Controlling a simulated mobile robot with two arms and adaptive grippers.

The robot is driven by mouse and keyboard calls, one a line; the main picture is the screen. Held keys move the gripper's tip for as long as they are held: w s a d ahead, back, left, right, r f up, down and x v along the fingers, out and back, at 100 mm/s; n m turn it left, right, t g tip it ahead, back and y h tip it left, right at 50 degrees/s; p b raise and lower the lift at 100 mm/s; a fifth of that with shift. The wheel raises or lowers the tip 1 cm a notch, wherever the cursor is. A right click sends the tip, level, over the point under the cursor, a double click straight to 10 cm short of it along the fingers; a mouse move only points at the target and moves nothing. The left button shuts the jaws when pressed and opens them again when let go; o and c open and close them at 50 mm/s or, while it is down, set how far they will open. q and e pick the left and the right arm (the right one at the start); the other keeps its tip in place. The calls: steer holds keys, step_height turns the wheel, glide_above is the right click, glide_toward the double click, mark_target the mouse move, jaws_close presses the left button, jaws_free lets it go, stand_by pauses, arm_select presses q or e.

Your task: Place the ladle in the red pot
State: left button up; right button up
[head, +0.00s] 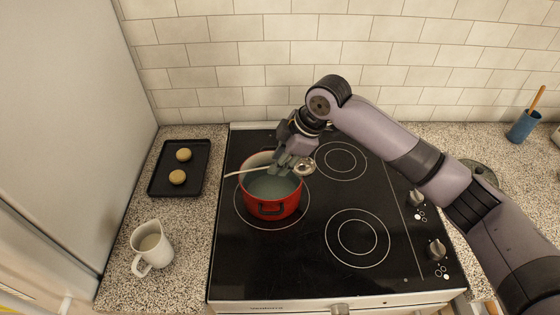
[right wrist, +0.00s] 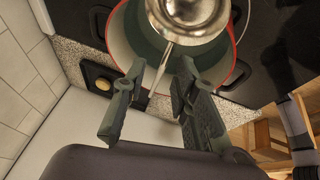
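The red pot (head: 268,208) stands on the left front burner, with a grey-green inside. The silver ladle (head: 304,167) is at the pot's top, its bowl by the right rear rim and its thin handle reaching left past the rim. In the right wrist view the ladle's bowl (right wrist: 190,14) shows in front of the pot's opening (right wrist: 122,42). I cannot tell whether the ladle touches the pot. My right gripper (head: 283,168) is above the pot, fingers down. In the right wrist view its fingers (right wrist: 161,76) are apart, the handle between them with gaps on both sides. My left gripper is not in view.
A black tray (head: 199,186) with two round buns (head: 183,155) and a white jug (head: 152,246) are on the left counter. The stove's right burners (head: 357,238) are bare. A blue utensil holder (head: 523,127) stands at the far right. A tiled wall is behind.

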steer(key=b+v, duration=0.2)
steer(key=v, duration=1)
steer(key=shift+r, duration=0.15)
